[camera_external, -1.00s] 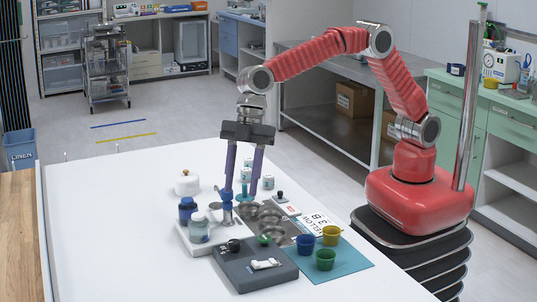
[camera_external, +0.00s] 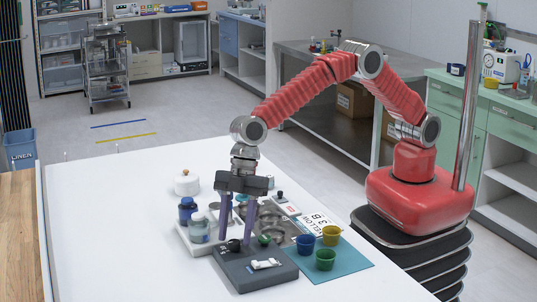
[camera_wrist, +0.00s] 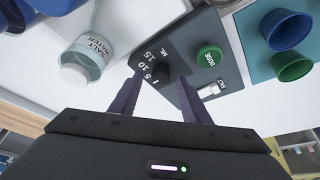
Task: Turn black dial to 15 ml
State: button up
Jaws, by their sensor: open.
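The black dial (camera_external: 234,245) sits on the left part of a dark grey control box (camera_external: 258,275) on the white table. The dial also shows in the wrist view (camera_wrist: 161,74), beside the numbers 5, 10, 15 and the letters ML. Its pointer mark cannot be made out. My gripper (camera_external: 236,241) points down over the box and is open. In the wrist view, its purple fingers (camera_wrist: 160,79) lie on either side of the dial. I cannot tell whether they touch it.
A green DOSE button (camera_wrist: 209,56) and a white switch (camera_wrist: 212,90) share the box. Bottles, including the Salt Water one (camera_wrist: 85,58), stand close at its left. Blue (camera_external: 306,244), green (camera_external: 325,260) and yellow cups stand on a teal mat at the right. The table's front left is clear.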

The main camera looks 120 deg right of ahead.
jog(key=shift+w+a+f, duration=0.15)
jog(key=shift+f, duration=0.4)
jog(key=shift+c, duration=0.5)
jog(key=c, duration=0.9)
